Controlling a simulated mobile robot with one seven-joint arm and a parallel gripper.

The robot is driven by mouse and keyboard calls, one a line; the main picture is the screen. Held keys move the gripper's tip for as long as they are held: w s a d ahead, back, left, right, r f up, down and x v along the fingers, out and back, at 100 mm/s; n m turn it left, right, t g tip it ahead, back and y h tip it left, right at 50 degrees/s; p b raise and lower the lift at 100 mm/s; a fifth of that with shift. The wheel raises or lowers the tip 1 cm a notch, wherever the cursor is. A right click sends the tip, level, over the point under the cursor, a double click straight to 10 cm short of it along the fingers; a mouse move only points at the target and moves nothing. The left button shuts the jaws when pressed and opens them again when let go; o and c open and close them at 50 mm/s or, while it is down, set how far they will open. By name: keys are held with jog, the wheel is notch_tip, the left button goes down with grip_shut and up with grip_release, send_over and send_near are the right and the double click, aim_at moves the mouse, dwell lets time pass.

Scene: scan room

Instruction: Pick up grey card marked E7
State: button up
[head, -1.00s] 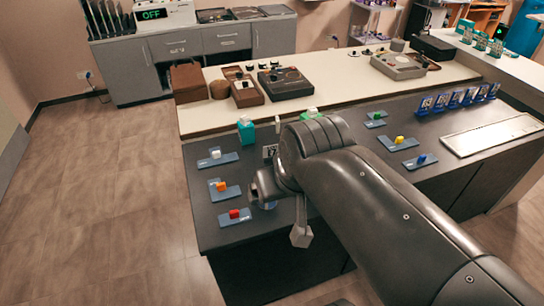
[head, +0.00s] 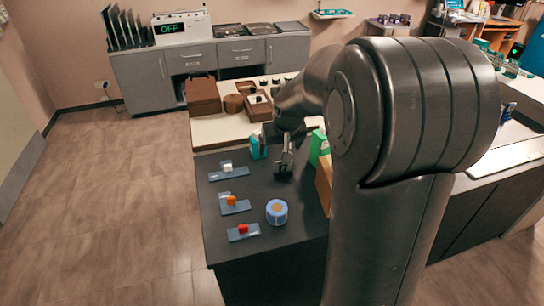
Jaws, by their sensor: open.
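I cannot make out the grey card marked E7 in the head view; my arm and gripper cover part of the dark counter (head: 285,235). My gripper (head: 284,168) points down over the left part of this counter, near its back edge. Its two fingers are apart, and I see nothing clearly held between them. A teal block (head: 258,148) stands just left of the gripper, and a green item (head: 318,146) stands to its right.
Blue-grey plates with a white (head: 227,168), an orange (head: 231,201) and a red cube (head: 243,229) lie along the counter's left side. A blue round container (head: 277,212) stands in front of my gripper. A brown box (head: 323,185) is partly behind my arm.

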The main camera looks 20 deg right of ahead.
send_near(283, 170)
jog(key=w+f, duration=0.2)
jog(key=shift+w+a+f, duration=0.15)
jog(key=shift+w+f, duration=0.05)
jog(key=shift+w, duration=0.15)
jog(key=shift+d+x, duration=0.15)
jog(key=shift+x, duration=1.4)
jog(key=shift+d+x, duration=0.15)
jog(key=shift+x, duration=1.45)
jog(key=shift+s, duration=0.15)
jog(key=shift+c, duration=0.2)
jog(key=c, duration=1)
